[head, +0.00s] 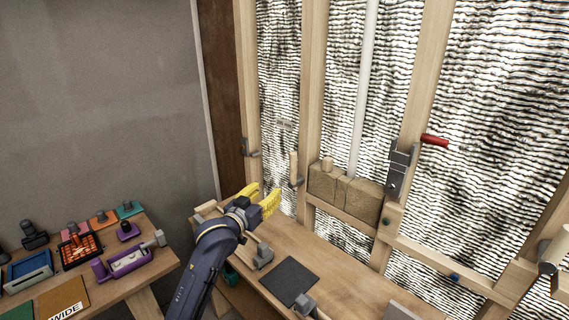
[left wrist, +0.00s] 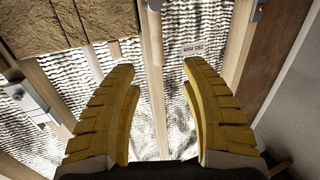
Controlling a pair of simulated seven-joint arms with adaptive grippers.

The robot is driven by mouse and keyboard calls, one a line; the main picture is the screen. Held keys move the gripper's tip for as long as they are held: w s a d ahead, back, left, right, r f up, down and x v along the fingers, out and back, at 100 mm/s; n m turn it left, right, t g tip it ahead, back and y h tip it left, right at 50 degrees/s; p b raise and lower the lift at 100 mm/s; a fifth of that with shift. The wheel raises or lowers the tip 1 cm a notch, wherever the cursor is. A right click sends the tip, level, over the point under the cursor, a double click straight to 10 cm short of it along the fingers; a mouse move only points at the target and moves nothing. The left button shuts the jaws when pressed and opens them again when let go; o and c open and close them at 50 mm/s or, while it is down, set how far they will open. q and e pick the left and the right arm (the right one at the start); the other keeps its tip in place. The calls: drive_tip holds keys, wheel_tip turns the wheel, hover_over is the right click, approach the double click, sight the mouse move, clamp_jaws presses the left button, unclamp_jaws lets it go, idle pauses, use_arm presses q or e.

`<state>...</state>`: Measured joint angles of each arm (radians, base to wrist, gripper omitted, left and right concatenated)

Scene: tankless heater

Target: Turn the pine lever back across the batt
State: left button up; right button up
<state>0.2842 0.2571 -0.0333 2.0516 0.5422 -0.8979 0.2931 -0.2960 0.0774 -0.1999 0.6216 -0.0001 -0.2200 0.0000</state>
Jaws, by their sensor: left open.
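The pine lever (head: 294,166) is a short pale wooden bar. It stands about upright by a grey bracket, beside the left end of the batt. The batt (head: 358,199) is a brown fibrous block between two studs; it also shows at the upper left of the left wrist view (left wrist: 65,25). My left gripper (head: 266,190), with yellow fingers, is open and empty, left of the lever and apart from it. In the left wrist view its fingers (left wrist: 158,68) frame a pale upright against the foil; I cannot tell the lever from the stud there.
A wooden bench (head: 338,284) below holds a dark mat (head: 289,282) and tools. A red-handled grey latch (head: 400,168) is on the right stud. A white pipe (head: 364,85) rises behind the batt. A side table (head: 110,290) with trays stands at left.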

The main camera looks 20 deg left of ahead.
sight(291, 164)
use_arm(q)
drive_tip(key=w+d, duration=0.1)
drive_tip(key=w, duration=0.4)
drive_tip(key=w+d+r, duration=0.1)
drive_tip(key=w, duration=0.5)
drive_tip(key=w+d+r, duration=0.1)
drive_tip(key=w, duration=0.5)
drive_tip(key=shift+w+d+r, duration=0.2)
drive_tip(key=shift+d, duration=0.15)
drive_tip(key=shift+c, duration=0.4)
clamp_jaws()
